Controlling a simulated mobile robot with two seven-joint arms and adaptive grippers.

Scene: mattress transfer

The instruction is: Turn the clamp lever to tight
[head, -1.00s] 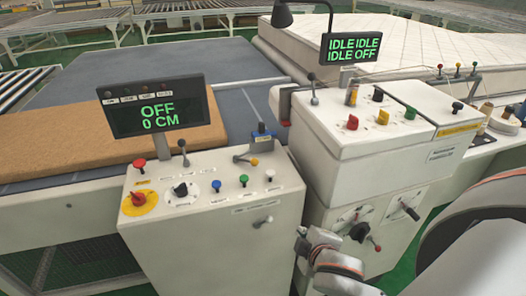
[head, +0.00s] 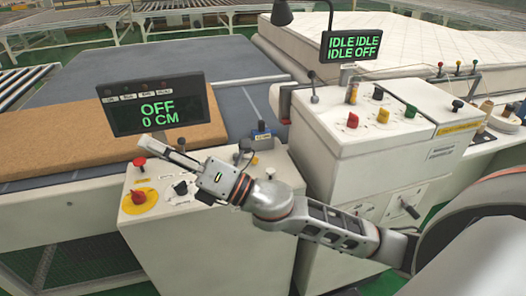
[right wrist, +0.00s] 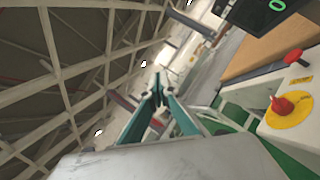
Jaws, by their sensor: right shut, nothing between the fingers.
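My right gripper (head: 152,146) is shut and empty. It reaches in from the right over the left control console (head: 275,185), its tips near the red button (head: 139,161) in the head view. In the right wrist view its teal fingers (right wrist: 158,90) come together with nothing between them. I cannot tell for sure which lever is the clamp lever. A silver lever with a dark knob (head: 238,157) stands at the back of the left console, behind my arm. A black-knobbed upright lever (head: 182,141) stands beside my fingers. My left gripper is not in view.
A display reading OFF, 0 CM (head: 155,107) stands close behind my right gripper. The right console (head: 350,150) carries coloured knobs and levers. A brown mattress (head: 60,140) lies at left. In the right wrist view, a red knob on a yellow disc (right wrist: 287,108) sits at right.

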